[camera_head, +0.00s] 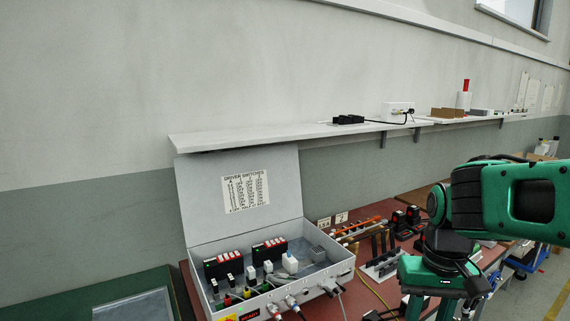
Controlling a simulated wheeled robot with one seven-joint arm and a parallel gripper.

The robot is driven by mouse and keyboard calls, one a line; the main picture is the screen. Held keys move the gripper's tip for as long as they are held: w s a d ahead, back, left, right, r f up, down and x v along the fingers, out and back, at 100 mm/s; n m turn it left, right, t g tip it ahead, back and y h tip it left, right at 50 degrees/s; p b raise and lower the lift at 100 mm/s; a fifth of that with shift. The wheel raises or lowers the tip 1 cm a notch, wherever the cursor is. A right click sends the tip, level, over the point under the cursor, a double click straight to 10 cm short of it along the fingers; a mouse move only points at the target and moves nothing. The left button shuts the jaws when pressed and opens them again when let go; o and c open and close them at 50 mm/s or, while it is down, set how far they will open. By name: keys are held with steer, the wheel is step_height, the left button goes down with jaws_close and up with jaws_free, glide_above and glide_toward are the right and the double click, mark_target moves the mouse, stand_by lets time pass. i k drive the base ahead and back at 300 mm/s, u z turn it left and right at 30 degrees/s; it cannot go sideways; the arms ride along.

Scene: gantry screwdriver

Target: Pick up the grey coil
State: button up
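I cannot make out a grey coil for certain in the head view. A small grey block (318,253) sits inside the open grey switch box, toward its right side, but I cannot tell whether it is the coil. My green and black arm comes in from the right. My gripper (430,306) points down at the bottom edge of the picture, to the right of the box. Its fingertips are cut off or too unclear to tell whether it is open or shut. My arm hides part of the bench behind it.
The grey switch box (222,310) has its lid (240,215) raised and holds black modules and plugs. Black tool holders (380,262) and orange-handled tools (358,228) stand to its right on the red bench. A wall shelf (260,136) runs above.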

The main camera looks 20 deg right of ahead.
mark_target(278, 279)
steer(key=z, duration=0.65)
steer(key=k, duration=1.45)
steer(key=u, duration=0.35)
steer(key=i, duration=1)
steer(key=z, duration=0.05)
